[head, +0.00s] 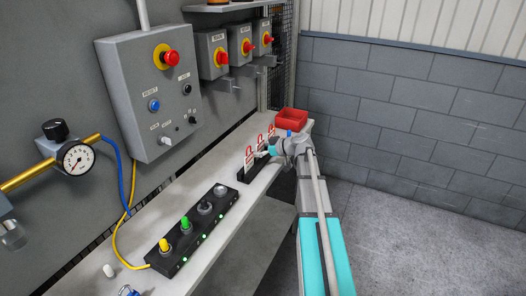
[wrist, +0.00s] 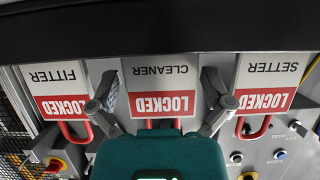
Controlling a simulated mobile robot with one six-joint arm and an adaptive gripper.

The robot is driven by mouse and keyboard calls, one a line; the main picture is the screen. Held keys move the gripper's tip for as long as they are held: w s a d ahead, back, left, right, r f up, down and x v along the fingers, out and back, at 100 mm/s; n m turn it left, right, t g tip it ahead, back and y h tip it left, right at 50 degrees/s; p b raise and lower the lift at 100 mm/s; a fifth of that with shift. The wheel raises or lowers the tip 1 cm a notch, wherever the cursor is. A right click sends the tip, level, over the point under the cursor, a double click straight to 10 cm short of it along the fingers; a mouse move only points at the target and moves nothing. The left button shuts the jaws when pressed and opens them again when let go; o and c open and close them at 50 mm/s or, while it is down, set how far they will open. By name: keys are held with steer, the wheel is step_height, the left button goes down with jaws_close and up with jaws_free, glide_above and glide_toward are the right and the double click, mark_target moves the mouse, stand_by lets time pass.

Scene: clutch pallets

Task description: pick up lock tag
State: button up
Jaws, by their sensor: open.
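Three white lock tags with red LOCKED bands stand in a row on a black rack (head: 243,174) on the shelf. In the wrist view they appear upside down: the FITTER tag (wrist: 58,77) at left, the CLEANER tag (wrist: 160,72) in the middle and the SETTER tag (wrist: 268,70) at right. Each shows a red shackle. My gripper (wrist: 160,84) is open, with one finger on each side of the CLEANER tag. I cannot tell whether either finger touches it. In the head view my gripper (head: 265,153) is at the rack and partly covers the tags.
A red bin (head: 291,119) stands beyond the rack at the shelf's far end. A black switch strip (head: 194,232) with yellow and green knobs lies nearer. A grey control box (head: 150,95) with a red button hangs on the wall. Free floor lies at right.

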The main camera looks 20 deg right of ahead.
steer(key=c, duration=0.6)
steer(key=shift+r, duration=0.1)
step_height(320, 180, up, 3)
steer(key=p, duration=0.3)
steer(key=shift+f, duration=0.2)
steer(key=shift+s+a+r+p, duration=0.6)
steer(key=shift+s+r+p, duration=1.1)
steer(key=shift+s, duration=0.55)
steer(key=shift+s+a+r+p, duration=0.65)
steer(key=shift+s+r+p, duration=1.05)
steer(key=shift+s, duration=0.6)
steer(key=shift+s+a+r+p, duration=0.6)
steer(key=shift+s+r+p, duration=1.1)
steer(key=shift+s, duration=0.55)
